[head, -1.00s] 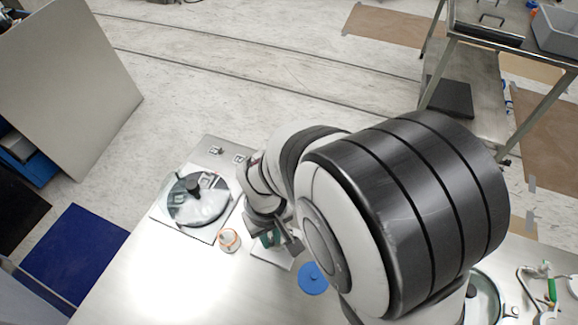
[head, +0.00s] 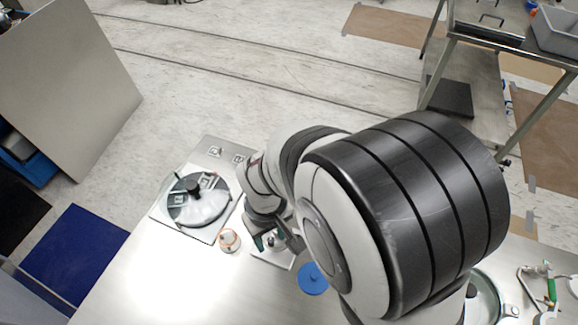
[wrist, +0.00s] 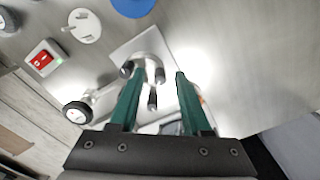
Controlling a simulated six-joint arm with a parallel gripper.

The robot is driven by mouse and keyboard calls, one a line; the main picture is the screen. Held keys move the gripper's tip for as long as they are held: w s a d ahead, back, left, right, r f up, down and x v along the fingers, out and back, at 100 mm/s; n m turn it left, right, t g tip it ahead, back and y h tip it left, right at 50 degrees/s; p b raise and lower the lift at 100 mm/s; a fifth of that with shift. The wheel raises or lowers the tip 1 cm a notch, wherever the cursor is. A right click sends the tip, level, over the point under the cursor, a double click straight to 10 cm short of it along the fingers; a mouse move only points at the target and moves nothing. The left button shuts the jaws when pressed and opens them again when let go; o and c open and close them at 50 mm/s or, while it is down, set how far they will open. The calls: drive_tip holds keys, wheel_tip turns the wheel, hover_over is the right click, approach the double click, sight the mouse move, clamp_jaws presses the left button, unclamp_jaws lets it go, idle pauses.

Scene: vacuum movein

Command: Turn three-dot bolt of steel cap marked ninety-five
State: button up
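A steel cap (wrist: 150,44) with three black-tipped bolts stands on a white square plate (wrist: 123,52), seen between my fingers in the wrist view. One black bolt tip (wrist: 153,100) is between the fingers, a second (wrist: 160,76) is near the right fingertip, and a third (wrist: 126,69) is by the left fingertip. The dots and the number marking are not legible. My gripper (wrist: 160,73) is open, with its green fingers spread around the cap area; I cannot tell whether they touch anything. In the head view my gripper (head: 267,242) is low over the white plate (head: 275,259).
A blue disc (head: 313,278) lies right of the plate, and a small orange-rimmed round part (head: 229,240) lies left. A large glass-covered round chamber (head: 197,200) stands farther left. In the wrist view, a red switch (wrist: 42,59) and a gauge (wrist: 77,113) are at left.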

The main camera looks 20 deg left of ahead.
sight(271, 239)
wheel_tip(271, 239, up, 16)
idle(0.4)
drive_tip(key=shift+f, duration=0.15)
drive_tip(key=w+d+f+m+g+y, duration=0.1)
drive_tip(key=w+d+m+g, duration=0.15)
drive_tip(key=m, duration=0.65)
drive_tip(key=w+d+f+m+g+y, duration=0.1)
drive_tip(key=w+m+y, duration=0.15)
drive_tip(key=m, duration=0.65)
drive_tip(key=shift+h, duration=0.45)
drive_tip(key=x, duration=1.4)
drive_tip(key=shift+s+a+f, duration=0.1)
drive_tip(key=shift+s+f, duration=0.05)
drive_tip(key=shift+f, duration=0.1)
clamp_jaws()
